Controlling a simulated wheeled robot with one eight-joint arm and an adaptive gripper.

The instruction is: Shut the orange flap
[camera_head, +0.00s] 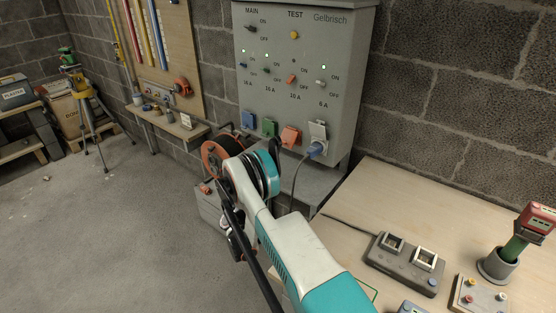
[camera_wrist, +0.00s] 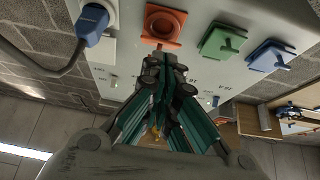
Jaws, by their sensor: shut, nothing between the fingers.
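The orange flap (camera_head: 291,136) belongs to an orange socket low on the grey panel, between a green socket and a white one with a blue plug. In the wrist view the orange socket (camera_wrist: 165,24) shows a dark round opening, and its flap seems to stand open. My gripper (camera_wrist: 166,68) is shut and empty, its tips near the orange socket and apparently apart from it.
A green flap (camera_wrist: 221,41) and a blue flap (camera_wrist: 271,54) sit beside the orange socket. A blue plug (camera_head: 316,149) with a hanging cable is on its other side. A cable reel (camera_head: 218,157) stands below the panel. The workbench (camera_head: 390,200) is at right.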

